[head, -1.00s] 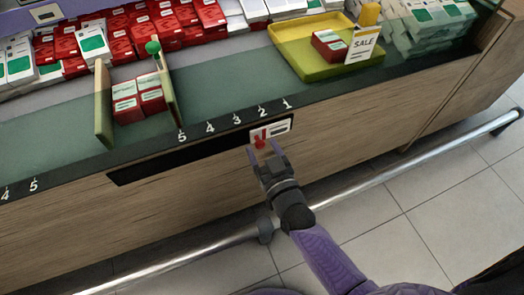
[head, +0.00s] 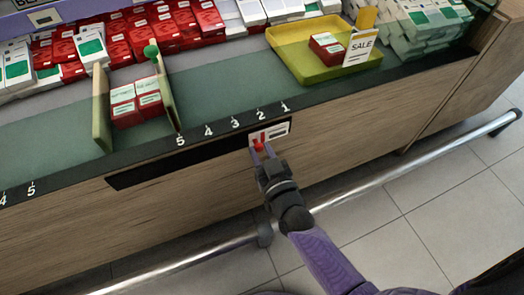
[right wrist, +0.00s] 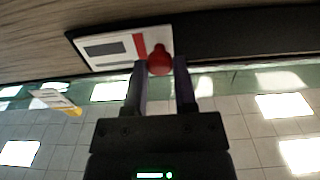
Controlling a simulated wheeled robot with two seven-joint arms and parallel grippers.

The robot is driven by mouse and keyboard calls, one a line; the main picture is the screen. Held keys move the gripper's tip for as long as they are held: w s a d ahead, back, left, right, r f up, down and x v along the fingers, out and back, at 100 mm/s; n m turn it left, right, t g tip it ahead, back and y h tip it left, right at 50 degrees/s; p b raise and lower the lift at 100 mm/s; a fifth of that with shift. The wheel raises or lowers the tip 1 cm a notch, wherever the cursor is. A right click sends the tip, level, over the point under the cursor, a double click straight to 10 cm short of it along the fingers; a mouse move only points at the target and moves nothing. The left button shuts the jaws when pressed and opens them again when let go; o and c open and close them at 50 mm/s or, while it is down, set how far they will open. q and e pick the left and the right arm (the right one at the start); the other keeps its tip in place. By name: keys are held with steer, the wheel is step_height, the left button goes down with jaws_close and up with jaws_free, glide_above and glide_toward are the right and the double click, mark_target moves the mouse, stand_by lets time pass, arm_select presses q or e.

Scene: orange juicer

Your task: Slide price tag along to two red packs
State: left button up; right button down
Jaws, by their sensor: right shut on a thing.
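The price tag (head: 278,132) is a small white card with a red mark and a red knob (head: 258,146). It sits in the black rail on the counter's front, below numerals 1 and 2. In the right wrist view the tag (right wrist: 108,48) and its round red knob (right wrist: 159,60) show close up. My right gripper (head: 260,151) is shut on the red knob, one finger on each side. Red packs (head: 326,46) sit on the yellow tray at the upper right. More red packs (head: 137,101) stand between two green dividers at the left. My left gripper is not in view.
The black rail (head: 190,159) runs clear to the left of the tag. White numerals 1 to 5 (head: 235,124) mark the counter edge above it. A SALE sign (head: 361,43) stands at the yellow tray (head: 290,58). A metal bar (head: 400,171) runs low along the counter.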

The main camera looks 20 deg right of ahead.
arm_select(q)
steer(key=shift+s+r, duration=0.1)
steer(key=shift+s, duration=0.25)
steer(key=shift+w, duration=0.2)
